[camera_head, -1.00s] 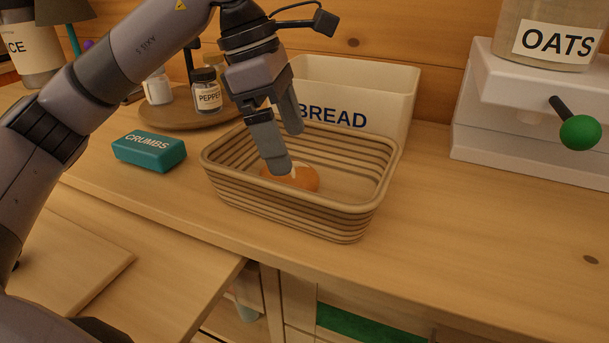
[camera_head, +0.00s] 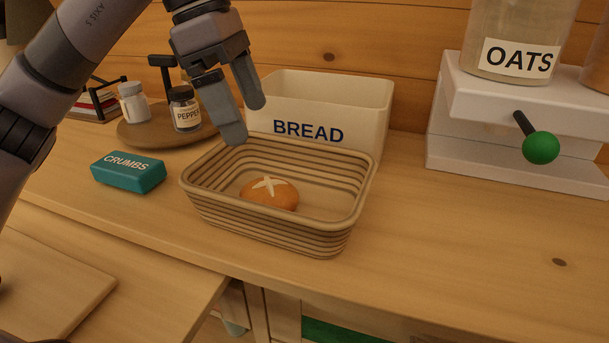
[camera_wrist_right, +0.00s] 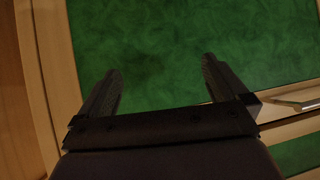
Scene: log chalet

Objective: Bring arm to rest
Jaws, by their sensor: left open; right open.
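My left gripper (camera_head: 243,122) is open and empty in the head view, above the back left rim of a ribbed basket (camera_head: 275,231). A round orange-brown bread roll (camera_head: 270,194) with a pale cross on top lies in the left part of the basket, apart from the fingers. My right gripper (camera_wrist_right: 157,88) shows in the right wrist view. It is open with nothing between its fingers, in front of a green panel (camera_wrist_right: 165,45) with a pale wooden frame. The right gripper is out of the head view.
A white BREAD bin (camera_head: 345,100) stands behind the basket. A teal CRUMBS box (camera_head: 128,173) lies left. A round wooden tray (camera_head: 140,134) holds a pepper jar (camera_head: 184,108) and a white jar (camera_head: 133,103). A white dispenser (camera_head: 460,150) with a green knob stands right. The counter's right front is clear.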

